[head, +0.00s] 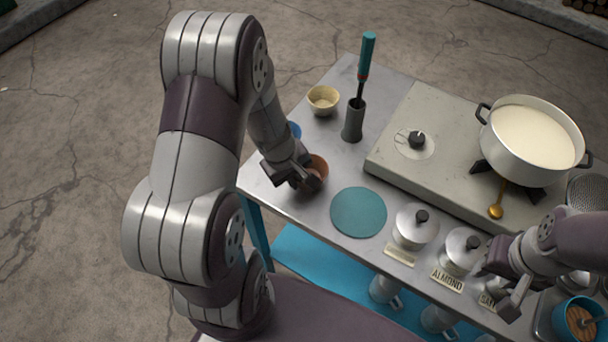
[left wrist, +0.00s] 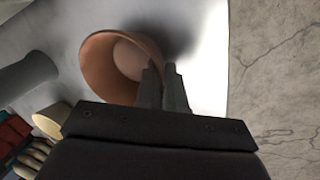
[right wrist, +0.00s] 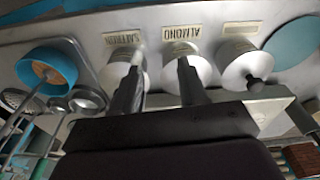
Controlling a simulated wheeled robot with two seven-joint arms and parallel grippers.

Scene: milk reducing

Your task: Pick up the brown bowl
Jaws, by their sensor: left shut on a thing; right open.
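The brown bowl (head: 318,165) is on the left part of the metal table, partly hidden by my left gripper (head: 300,181). In the left wrist view the brown bowl (left wrist: 97,67) sits at the fingertips, and my left gripper (left wrist: 162,85) is shut on its rim. I cannot tell whether the bowl is touching the table or slightly lifted. My right gripper (head: 508,285) is open and empty above the front right of the table. In the right wrist view the right gripper (right wrist: 156,75) has its fingers apart over the labelled canisters.
A cream bowl (head: 323,100) and a grey holder (head: 353,121) with a teal-handled tool stand behind. A teal round mat (head: 358,212) lies right of the brown bowl. Lidded canisters (head: 415,226) line the front. A pot of milk (head: 533,135) is on the stove (head: 440,160).

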